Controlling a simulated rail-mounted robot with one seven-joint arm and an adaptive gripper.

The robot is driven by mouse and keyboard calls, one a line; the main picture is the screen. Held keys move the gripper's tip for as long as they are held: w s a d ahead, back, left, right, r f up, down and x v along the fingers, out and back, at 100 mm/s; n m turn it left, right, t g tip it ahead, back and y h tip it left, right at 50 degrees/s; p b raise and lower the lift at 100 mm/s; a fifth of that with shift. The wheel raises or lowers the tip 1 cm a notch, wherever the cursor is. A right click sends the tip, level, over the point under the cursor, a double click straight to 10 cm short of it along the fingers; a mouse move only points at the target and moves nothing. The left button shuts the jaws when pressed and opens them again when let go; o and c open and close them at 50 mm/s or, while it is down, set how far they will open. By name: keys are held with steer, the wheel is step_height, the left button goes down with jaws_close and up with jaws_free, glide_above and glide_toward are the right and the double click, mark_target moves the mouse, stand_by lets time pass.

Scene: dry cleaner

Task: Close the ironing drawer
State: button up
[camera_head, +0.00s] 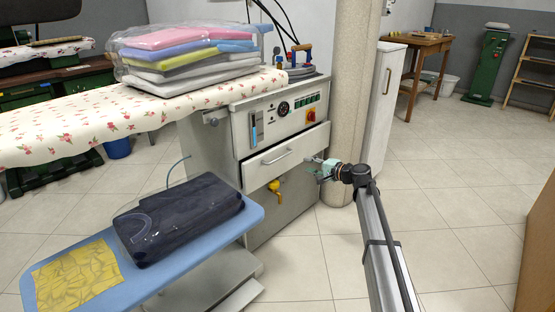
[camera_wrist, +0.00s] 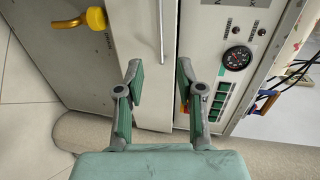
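The ironing drawer (camera_head: 286,158) is a white panel with a bar handle in the front of the grey ironing unit (camera_head: 234,112). It stands partly out, its front ahead of the control panel above it. In the wrist view the drawer front (camera_wrist: 141,45) lies turned on its side, with the handle (camera_wrist: 161,30) running up the picture. My gripper (camera_head: 315,167) is by the drawer's right end. In the wrist view my gripper (camera_wrist: 160,75) is open, its two fingers apart with nothing between them. I cannot tell whether the fingertips touch the drawer front.
A yellow valve (camera_head: 274,188) sticks out below the drawer. The control panel (camera_head: 290,112) is above it. A blue board (camera_head: 100,300) with a dark wrapped garment (camera_head: 178,218) is at the lower left. A pillar (camera_head: 349,95) stands right of the unit. Tiled floor (camera_head: 440,215) is clear at right.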

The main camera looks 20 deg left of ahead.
mark_target(280, 158)
steer(key=b+x, duration=0.5)
steer(key=x, duration=1.2)
steer(key=shift+s+r, duration=0.1)
steer(key=shift+c, duration=0.3)
jaws_close()
steer(key=shift+a, duration=0.1)
